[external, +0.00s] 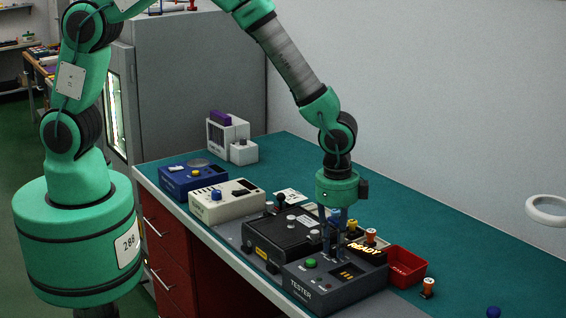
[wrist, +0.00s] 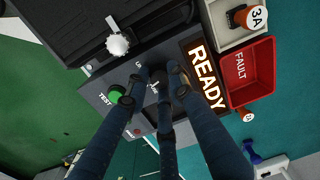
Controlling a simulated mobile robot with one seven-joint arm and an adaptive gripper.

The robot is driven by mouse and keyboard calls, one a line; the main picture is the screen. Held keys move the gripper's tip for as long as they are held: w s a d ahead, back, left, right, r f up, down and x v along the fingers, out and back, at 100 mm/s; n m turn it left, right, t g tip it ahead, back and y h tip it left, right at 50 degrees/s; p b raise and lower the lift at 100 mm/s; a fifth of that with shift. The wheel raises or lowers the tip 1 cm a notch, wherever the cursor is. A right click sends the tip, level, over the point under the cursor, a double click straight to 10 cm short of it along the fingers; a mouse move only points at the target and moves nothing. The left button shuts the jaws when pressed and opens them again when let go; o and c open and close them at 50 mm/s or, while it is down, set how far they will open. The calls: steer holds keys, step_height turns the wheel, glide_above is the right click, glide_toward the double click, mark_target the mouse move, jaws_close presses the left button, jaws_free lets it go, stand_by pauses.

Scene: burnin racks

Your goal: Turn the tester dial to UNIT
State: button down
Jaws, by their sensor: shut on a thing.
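The tester (external: 330,287) is a dark grey box near the front edge of the bench, with a green button (external: 311,263) and a small display window. In the wrist view the tester panel (wrist: 105,84) shows its green TEST button (wrist: 117,95) and small white marks around the dial spot. My gripper (external: 336,252) points straight down onto the tester. Its dark fingers (wrist: 156,86) are closed in on the dial, which they almost wholly hide. I cannot tell which mark the dial points to.
A black fixture (external: 283,232) stands close on the left, then a cream instrument (external: 228,203) and a blue box (external: 193,179). An orange-and-white part (external: 428,287) stands right of the tray.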

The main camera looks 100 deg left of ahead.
mark_target(334, 247)
steer(key=m, duration=0.4)
steer(key=shift+w+r+m, duration=0.15)
steer(key=shift+m, duration=0.15)
steer(key=m, duration=0.5)
steer(key=shift+h+p, duration=0.3)
steer(key=shift+p, duration=0.1)
steer(key=shift+m, duration=0.3)
steer(key=c, duration=1.8)
jaws_free()
step_height(334, 247, up, 12)
steer(key=shift+s, duration=0.35)
